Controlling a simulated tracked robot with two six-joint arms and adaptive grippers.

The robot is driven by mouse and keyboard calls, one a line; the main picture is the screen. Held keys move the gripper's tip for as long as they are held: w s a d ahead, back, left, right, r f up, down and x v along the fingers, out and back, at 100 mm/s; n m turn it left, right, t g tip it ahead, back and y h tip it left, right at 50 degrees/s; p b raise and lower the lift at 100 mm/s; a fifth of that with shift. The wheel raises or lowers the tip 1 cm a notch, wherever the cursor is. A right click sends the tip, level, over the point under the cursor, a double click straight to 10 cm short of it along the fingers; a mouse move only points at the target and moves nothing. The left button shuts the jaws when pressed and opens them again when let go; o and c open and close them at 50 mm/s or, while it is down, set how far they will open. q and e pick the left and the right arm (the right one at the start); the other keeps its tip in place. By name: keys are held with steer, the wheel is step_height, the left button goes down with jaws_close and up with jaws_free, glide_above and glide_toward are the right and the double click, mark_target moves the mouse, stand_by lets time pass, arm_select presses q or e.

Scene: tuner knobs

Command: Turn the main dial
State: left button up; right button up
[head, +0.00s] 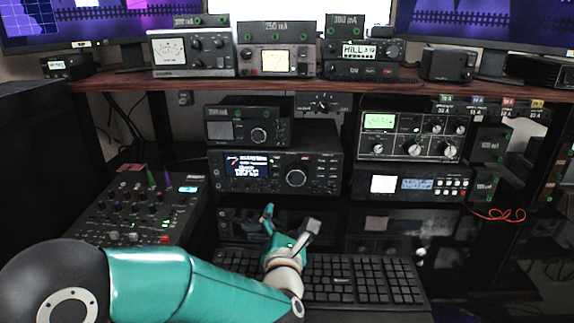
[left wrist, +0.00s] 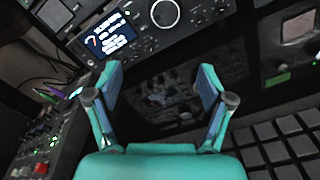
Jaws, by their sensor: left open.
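The main dial (head: 297,178) is the large round knob on the front of the black radio (head: 318,160) with a lit blue-and-white screen, on the lower shelf. It also shows at the top of the left wrist view (left wrist: 165,12), beyond my gripper. My right gripper is not in either view.
A black keyboard (head: 350,280) lies under my left gripper. A mixer (head: 135,210) with many knobs stands at the left. Other radios (head: 412,135) fill the shelf at the right. A wooden shelf (head: 330,88) with more devices runs above.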

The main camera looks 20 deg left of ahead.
mark_target(297, 180)
arm_select(q)
steer(key=shift+d+r+h, duration=0.3)
steer(key=shift+d+r, duration=0.15)
steer(key=shift+d, duration=0.2)
steer(key=shift+w+r, duration=0.1)
steer(key=shift+w, duration=0.05)
steer(key=p+x, duration=0.1)
steer(key=x, duration=1.5)
steer(key=shift+w+p, duration=0.35)
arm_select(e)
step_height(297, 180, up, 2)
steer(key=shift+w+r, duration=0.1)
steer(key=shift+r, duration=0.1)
arm_select(q)
steer(key=c, duration=1.2)
steer(key=shift+o, duration=0.2)
steer(key=shift+f+m+b, duration=0.25)
steer(key=shift+m+b, duration=0.05)
steer(key=shift+b, duration=0.35)
steer(key=shift+d+r+b, duration=0.1)
steer(key=shift+b, duration=0.2)
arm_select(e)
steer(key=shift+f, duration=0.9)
